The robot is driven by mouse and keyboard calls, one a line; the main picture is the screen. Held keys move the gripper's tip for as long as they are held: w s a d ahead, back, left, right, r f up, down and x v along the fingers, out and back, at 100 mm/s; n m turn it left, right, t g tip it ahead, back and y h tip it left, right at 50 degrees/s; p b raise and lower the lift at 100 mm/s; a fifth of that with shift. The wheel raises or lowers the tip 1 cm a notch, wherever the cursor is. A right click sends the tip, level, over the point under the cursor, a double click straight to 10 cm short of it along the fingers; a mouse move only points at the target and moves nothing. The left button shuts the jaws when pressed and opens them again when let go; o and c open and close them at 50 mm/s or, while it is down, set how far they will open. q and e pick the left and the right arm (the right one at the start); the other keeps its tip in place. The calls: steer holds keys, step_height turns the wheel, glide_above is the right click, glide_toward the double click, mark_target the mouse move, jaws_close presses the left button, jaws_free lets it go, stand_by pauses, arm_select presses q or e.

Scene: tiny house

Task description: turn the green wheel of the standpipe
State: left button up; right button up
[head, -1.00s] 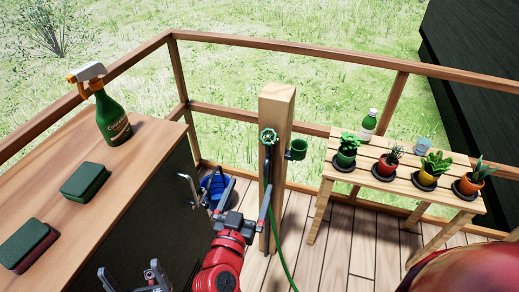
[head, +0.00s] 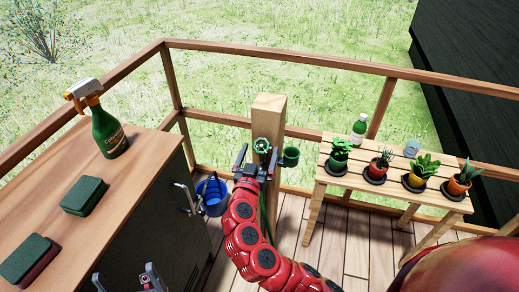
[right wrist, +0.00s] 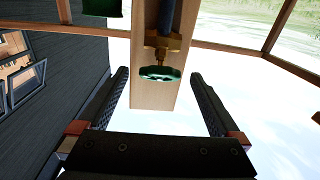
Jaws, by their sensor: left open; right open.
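The green wheel (head: 262,145) is on the brass tap of the standpipe, a wooden post (head: 268,108). My right gripper (head: 256,160) is open just in front of it, its fingers to either side of and below the wheel in this view. In the right wrist view the wheel (right wrist: 160,74) shows nearly edge-on, between the two open fingertips (right wrist: 160,75), with a gap on each side. No contact shows. My left gripper (head: 124,281) is open and empty low at the left, by the cabinet, partly cut off by the frame.
A green cup (head: 290,157) hangs on the post's right side. A slatted table (head: 325,178) with potted plants stands to the right.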

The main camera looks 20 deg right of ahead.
steer(key=shift+w+d, duration=0.1)
steer(key=shift+w, duration=0.05)
steer(key=shift+c, duration=0.2)
steer(key=c, duration=1.3)
steer(key=shift+c, duration=0.2)
steer(key=shift+d+n, duration=0.1)
steer(key=shift+n, duration=0.2)
steer(key=n+y, duration=0.1)
steer(key=n+t+y+p, duration=0.1)
steer(key=shift+d+r+y+p, duration=0.2)
steer(key=shift+d+y+p, duration=0.05)
steer(key=shift+y+p, duration=0.05)
steer(key=n+y+p, duration=0.1)
steer(key=n+p, duration=0.1)
steer(key=n+y+p, duration=0.1)
steer(key=y+p, duration=0.1)
steer(key=n+y+p, duration=0.1)
steer(key=n+p, duration=0.1)
steer(key=shift+s+d+r+n+y+p, duration=0.2)
steer(key=shift+d+r+n+y+p, duration=0.05)
steer(key=shift+n+y+p, duration=0.1)
steer(key=shift+f+n+y+p, duration=0.25)
steer(key=shift+n+y+p, duration=0.45)
steer(key=shift+p, duration=0.25)
